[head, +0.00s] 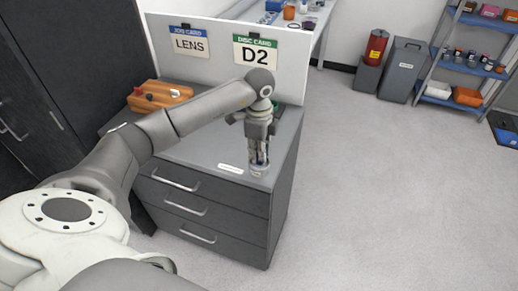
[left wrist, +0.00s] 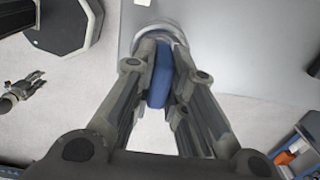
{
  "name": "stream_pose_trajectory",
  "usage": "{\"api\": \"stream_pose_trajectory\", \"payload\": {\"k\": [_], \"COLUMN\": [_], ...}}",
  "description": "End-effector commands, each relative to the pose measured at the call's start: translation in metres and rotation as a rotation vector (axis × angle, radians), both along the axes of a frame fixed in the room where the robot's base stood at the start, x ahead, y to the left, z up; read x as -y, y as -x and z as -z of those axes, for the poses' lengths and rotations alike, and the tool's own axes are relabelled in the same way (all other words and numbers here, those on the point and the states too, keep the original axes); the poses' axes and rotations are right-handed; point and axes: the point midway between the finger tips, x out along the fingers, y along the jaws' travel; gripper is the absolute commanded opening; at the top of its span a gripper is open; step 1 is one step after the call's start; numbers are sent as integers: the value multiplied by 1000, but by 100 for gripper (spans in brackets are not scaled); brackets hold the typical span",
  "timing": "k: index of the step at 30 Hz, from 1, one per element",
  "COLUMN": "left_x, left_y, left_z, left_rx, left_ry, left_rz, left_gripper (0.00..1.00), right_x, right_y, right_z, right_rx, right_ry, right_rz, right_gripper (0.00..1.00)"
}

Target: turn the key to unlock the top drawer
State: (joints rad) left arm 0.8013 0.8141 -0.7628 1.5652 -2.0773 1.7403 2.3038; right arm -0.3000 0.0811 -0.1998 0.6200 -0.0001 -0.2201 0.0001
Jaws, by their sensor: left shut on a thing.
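The grey cabinet has three drawers with bar handles, and its top drawer (head: 195,188) looks closed. My left gripper (head: 259,168) points down at the front right part of the cabinet top (head: 205,150). In the left wrist view its fingers are shut on a blue thing (left wrist: 161,76), which looks like the head of the key. A pale round rim (left wrist: 160,31) shows around the fingertips. The key's shaft and the lock are hidden, so I cannot tell how far the key is turned. A dark gripper-like shape (left wrist: 22,92), probably my right gripper, shows small at the left.
A white panel with a LENS card (head: 189,44) and a D2 card (head: 255,53) stands behind the cabinet top. A small white label (head: 230,168) lies near the front edge.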

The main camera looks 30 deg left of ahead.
Motion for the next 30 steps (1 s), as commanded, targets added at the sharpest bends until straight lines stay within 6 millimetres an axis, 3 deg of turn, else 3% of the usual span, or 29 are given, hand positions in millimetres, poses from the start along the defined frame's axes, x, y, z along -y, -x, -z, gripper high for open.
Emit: {"api": "stream_pose_trajectory", "payload": {"k": [23, 30], "left_x": [0, -1], "left_y": [0, -1], "left_z": [9, 10], "left_rx": [0, 2], "left_ry": [0, 0], "left_rz": [2, 199], "left_gripper": [0, 0], "right_x": [-2, -2], "right_y": [0, 0], "right_z": [6, 14], "right_rx": [1, 1], "right_ry": [-2, -2], "right_rz": [1, 1], "right_gripper": [40, 40]}}
